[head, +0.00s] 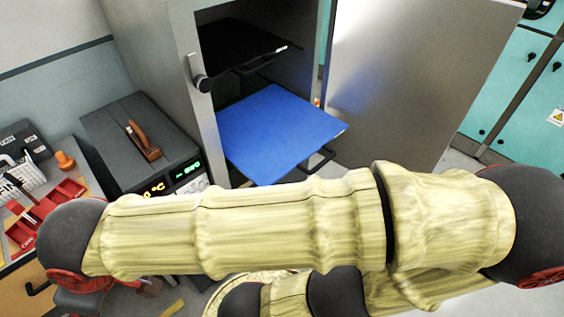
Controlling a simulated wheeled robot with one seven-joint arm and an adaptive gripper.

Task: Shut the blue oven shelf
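The blue oven shelf (277,128) is a flat blue tray inside a tall grey metal oven (178,75). It sticks out past the front opening, with a dark handle bar under its front right edge. The oven door (415,75) stands wide open to the right. My arm, in a yellowish cover, spans the foreground below the shelf and hides the floor there. My gripper is not visible in the head view.
A black shelf (238,45) sits above the blue one. A dark device (138,140) with a brown handle and lit displays stands left of the oven. A bench with red trays (42,212) is at far left. Teal cabinets (519,90) stand at right.

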